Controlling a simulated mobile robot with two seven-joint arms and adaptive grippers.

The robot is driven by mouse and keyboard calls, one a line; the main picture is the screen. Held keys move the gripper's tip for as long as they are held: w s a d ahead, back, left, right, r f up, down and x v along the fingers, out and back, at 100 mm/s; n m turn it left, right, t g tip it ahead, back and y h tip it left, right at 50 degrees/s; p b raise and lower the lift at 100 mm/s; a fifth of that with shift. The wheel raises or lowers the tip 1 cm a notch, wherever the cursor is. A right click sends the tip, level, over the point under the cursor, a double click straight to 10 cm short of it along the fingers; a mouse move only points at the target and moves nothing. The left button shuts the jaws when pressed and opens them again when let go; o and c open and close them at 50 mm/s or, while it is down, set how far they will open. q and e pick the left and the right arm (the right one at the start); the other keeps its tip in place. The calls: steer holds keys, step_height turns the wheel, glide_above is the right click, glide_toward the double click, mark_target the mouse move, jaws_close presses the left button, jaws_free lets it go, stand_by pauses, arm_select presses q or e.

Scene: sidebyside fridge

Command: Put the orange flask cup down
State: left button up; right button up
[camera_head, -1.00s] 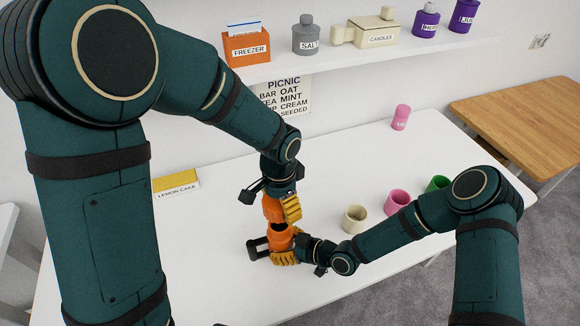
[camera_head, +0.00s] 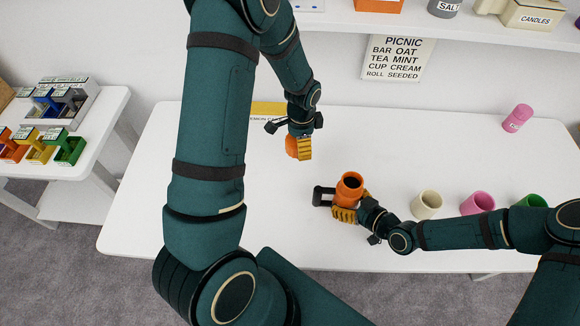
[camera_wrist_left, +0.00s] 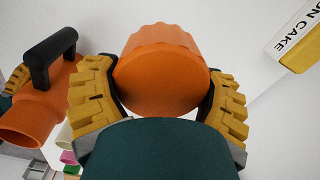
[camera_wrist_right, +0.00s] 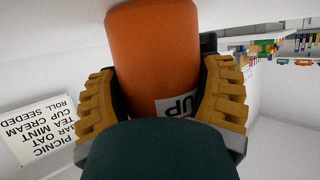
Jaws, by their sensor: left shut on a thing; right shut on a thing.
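My left gripper (camera_head: 301,148) is shut on the orange flask cup (camera_head: 291,146), a ribbed cap that fills the middle of the left wrist view (camera_wrist_left: 165,70). The cup is behind and left of the flask, apart from it, over the white table; I cannot tell whether it touches the table. My right gripper (camera_head: 347,210) is shut on the orange flask (camera_head: 350,187), which stands upright with a dark open top and a black handle (camera_head: 322,196) on its left. In the right wrist view the flask (camera_wrist_right: 152,50) sits between the yellow fingers, with part of a label reading "UP".
The white table (camera_head: 200,220) is clear at its left and front. The yellow lemon cake box (camera_head: 268,108) lies behind my left gripper. Cream (camera_head: 426,204), pink (camera_head: 477,204) and green (camera_head: 532,201) cups stand right of the flask.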

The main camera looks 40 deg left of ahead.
arm_select(q)
steer(key=a+f, duration=0.1)
steer(key=a, duration=0.1)
glide_above(292, 167)
step_height(292, 167, down, 6)
steer(key=shift+r, duration=0.1)
steer(key=shift+f, duration=2.3)
steer(key=shift+f, duration=0.15)
steer(key=o, duration=1)
step_height(292, 167, up, 12)
steer(key=shift+d+r, duration=0.1)
steer(key=shift+r, duration=0.1)
